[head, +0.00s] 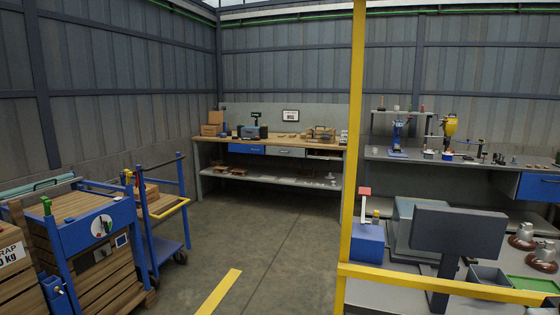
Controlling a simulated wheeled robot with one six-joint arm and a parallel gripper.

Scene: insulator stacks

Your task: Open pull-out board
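A wooden-topped workbench (280,142) stands against the far wall. Under its top are a blue drawer front (250,150), a grey front (286,152) and, at the right end, an opening with a pale edge (325,154). I cannot tell which of these, if any, is the pull-out board. The blue and grey fronts look flush with the bench. Another blue drawer front (537,187) is under the grey bench (440,157) at the right. My gripper is not in view.
A yellow post (354,140) and rail (440,284) stand before a table with a dark monitor (458,229). Blue-framed wooden stacks (92,240) and a blue trolley (165,247) fill the left. The concrete floor (270,220) between is clear.

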